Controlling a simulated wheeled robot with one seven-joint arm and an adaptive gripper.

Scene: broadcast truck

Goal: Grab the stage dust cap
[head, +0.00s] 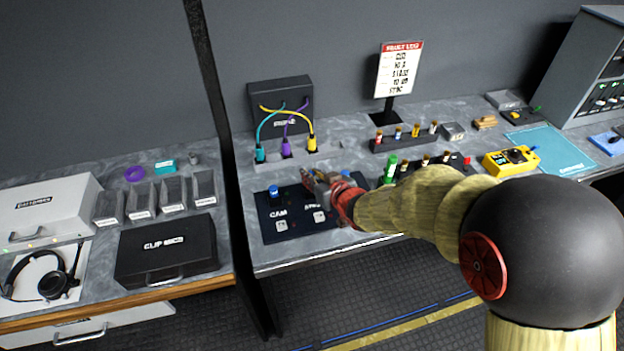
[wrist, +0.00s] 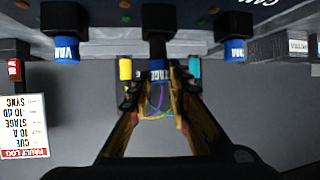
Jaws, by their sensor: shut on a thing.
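A black panel (head: 262,228) on the right-hand desk carries the blue-capped connectors. The stage dust cap (wrist: 158,76) is a blue cap lettered STAGE. It sits between my gripper's fingertips (wrist: 160,90) in the wrist view, and the fingers are shut on it. A dark stem shows behind the cap; I cannot tell whether the cap is still seated on it. In the head view my gripper (head: 318,182) is over the middle of the panel and hides the stage cap. The CAM cap (head: 273,190) and VAN cap (wrist: 66,50) stand on either side, apart from my fingers.
Yellow, purple and teal cable plugs (head: 286,149) stand behind the panel. Small bottles (head: 391,168) and a yellow meter (head: 510,160) are to the right. A dark post (head: 232,180) divides this desk from the left one, which holds empty bins (head: 172,193) and a black case (head: 166,249).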

